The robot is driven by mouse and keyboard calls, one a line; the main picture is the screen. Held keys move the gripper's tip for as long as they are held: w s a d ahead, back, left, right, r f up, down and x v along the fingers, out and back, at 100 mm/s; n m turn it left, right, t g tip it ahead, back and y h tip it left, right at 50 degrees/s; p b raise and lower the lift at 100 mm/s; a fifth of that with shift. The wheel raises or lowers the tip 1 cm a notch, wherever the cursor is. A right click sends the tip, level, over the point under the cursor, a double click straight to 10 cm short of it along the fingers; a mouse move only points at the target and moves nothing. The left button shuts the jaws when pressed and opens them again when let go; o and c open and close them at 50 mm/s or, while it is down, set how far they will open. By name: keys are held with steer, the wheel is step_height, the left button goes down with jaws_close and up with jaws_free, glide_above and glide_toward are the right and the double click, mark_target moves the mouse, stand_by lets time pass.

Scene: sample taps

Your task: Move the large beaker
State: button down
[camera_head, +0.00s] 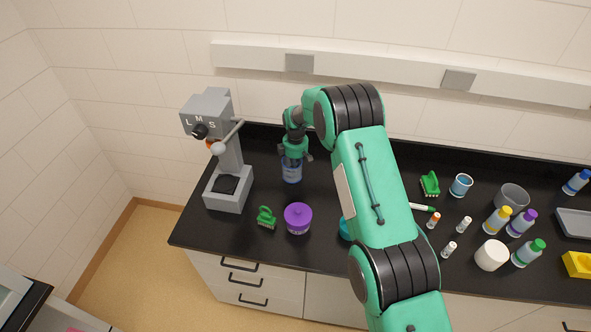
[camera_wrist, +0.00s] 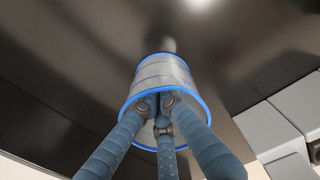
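A clear beaker with a blue rim (camera_wrist: 181,65) fills the middle of the wrist view. In the head view the beaker (camera_head: 292,172) looks bluish and stands on the black bench, right of the grey microscope-like stand. My gripper (camera_head: 293,154) is directly above it, pointing down. In the wrist view my gripper's three blue-grey fingers (camera_wrist: 161,108) come in from below, with their tips close together within the outline of the rim. I cannot tell whether they touch or grip the wall.
The grey stand (camera_head: 229,188) is close on the left. A purple-lidded jar (camera_head: 298,218) and a green brush (camera_head: 266,217) are in front. Bottles, a smaller blue beaker (camera_head: 461,186), a grey cup (camera_head: 511,197) and a white cylinder (camera_head: 491,255) crowd the right. The wall is close behind.

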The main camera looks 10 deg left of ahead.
steer(key=shift+d, duration=0.15)
steer(key=d+b, duration=0.3)
steer(key=d, duration=1.7)
steer(key=shift+b, duration=0.3)
steer(key=shift+r, duration=0.1)
step_height(320, 180, up, 10)
steer(key=p, duration=0.3)
stand_by(0.4)
